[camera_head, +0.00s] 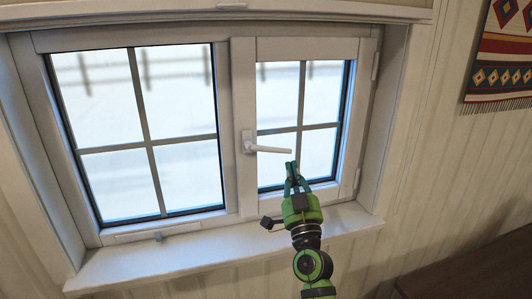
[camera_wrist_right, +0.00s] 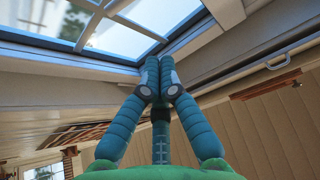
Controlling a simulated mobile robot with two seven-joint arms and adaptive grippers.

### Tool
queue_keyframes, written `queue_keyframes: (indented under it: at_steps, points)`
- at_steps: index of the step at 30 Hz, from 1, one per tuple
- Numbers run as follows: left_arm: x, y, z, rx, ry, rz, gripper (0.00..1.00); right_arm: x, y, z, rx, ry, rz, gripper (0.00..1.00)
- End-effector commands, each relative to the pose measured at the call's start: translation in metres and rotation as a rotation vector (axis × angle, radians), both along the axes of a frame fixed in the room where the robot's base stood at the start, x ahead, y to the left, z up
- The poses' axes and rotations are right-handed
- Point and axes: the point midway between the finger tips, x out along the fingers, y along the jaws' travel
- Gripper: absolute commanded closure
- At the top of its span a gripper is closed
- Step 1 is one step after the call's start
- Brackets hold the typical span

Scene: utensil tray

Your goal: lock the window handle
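The white window handle (camera_head: 268,149) is on the middle post of the window, at the left edge of the right sash (camera_head: 245,95). Its lever lies nearly level and points right. My right gripper (camera_head: 292,167) comes up from below, with its tips just under the lever's free end in the head view. I cannot tell whether they touch it. In the right wrist view my right gripper's two fingers (camera_wrist_right: 160,62) are together at the tips, with nothing seen between them. I cannot make out the handle for certain there. My left gripper is not in view.
The window sill (camera_head: 200,247) runs below the window, under my right arm. A patterned hanging (camera_head: 505,60) is on the right wall. A dark brown surface (camera_head: 475,265) is at lower right.

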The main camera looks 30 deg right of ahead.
Motion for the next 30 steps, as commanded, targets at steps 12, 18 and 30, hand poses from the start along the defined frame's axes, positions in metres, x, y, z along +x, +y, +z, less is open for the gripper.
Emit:
queue_keyframes:
  at_steps: [12,18,30]
  points:
    - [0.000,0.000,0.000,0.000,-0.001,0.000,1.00,-0.003,-0.003,0.009,0.000,-0.019,-0.007,1.00]
    - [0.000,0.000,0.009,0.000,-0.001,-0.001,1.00,0.013,-0.009,0.022,-0.003,-0.021,-0.007,1.00]
    - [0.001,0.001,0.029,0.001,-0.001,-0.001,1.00,0.080,-0.037,0.062,-0.003,-0.020,-0.008,1.00]
